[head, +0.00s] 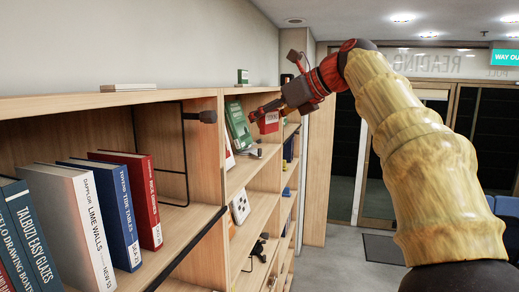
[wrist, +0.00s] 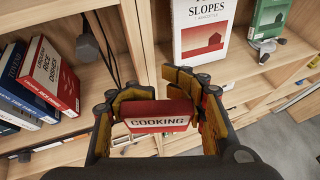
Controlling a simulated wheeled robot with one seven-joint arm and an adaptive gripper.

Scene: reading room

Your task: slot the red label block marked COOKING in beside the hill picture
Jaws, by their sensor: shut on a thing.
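The red COOKING block (wrist: 158,122) is between the fingers of my gripper (wrist: 160,92) in the wrist view, its white label facing the camera. My gripper is shut on it. In the head view the red block (head: 269,124) hangs at my gripper (head: 262,112), in front of the upper shelf. A white cover titled SLOPES (wrist: 201,32), with a dark shape on a red picture, stands on the shelf beyond the block, apart from it. I cannot tell for sure whether this picture is a hill. The fingers hide part of the shelf edge.
A green book (wrist: 268,18) stands right of the white cover, with a grey clamp-like object (wrist: 265,45) at its foot. Left of an upright panel are several books, including RICE DISHES (wrist: 52,75), and a black wire bookend (head: 160,152). Open floor (head: 345,262) lies right of the shelves.

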